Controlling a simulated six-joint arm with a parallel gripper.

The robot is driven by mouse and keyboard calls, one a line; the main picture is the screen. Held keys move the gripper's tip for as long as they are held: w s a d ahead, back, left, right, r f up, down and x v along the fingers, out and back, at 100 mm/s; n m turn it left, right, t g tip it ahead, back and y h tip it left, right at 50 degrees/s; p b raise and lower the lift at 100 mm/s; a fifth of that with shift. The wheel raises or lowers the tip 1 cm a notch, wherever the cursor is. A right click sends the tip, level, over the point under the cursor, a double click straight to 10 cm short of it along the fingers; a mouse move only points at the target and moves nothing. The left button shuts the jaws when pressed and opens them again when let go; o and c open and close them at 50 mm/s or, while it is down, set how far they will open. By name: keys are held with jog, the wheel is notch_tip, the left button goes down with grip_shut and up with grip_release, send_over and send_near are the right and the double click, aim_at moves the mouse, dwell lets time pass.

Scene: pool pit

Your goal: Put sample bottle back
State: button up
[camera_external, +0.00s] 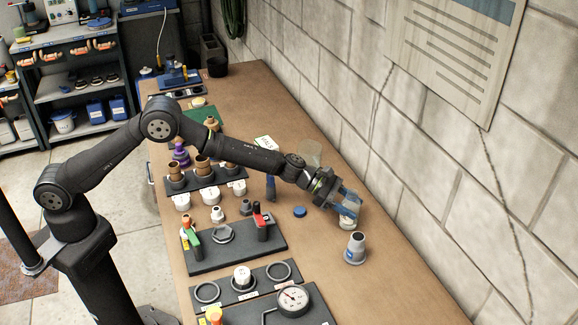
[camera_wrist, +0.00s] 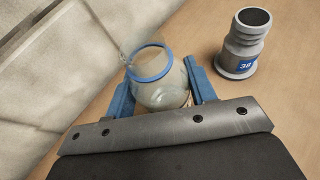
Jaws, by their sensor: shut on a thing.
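The sample bottle (camera_wrist: 160,92), clear with a blue rim, sits between the blue fingers of my gripper (camera_wrist: 159,86) in the wrist view. My gripper is shut on its sides. In the external view my gripper (camera_external: 343,203) is low over the right part of the bench, and the pale bottle (camera_external: 347,221) is mostly hidden by the fingers. I cannot tell whether it touches the bench. A loose blue cap (camera_external: 300,212) lies left of the gripper. A dark holder (camera_external: 222,293) with ring-shaped places stands nearer the front, with a white-topped item (camera_external: 242,276) in its middle place.
A grey fitting marked 38 (camera_external: 355,248) stands close to my gripper; it also shows in the wrist view (camera_wrist: 244,45). A pressure gauge (camera_external: 293,300) and a dark tray (camera_external: 240,254) with red and green handles occupy the front left. A block wall borders the right.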

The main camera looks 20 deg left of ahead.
jog(key=shift+f, duration=0.15)
jog(key=o, duration=1.1)
jog(key=shift+c, duration=0.2)
jog(key=v, duration=1.2)
jog(key=x, duration=1.2)
jog(key=shift+r, duration=0.65)
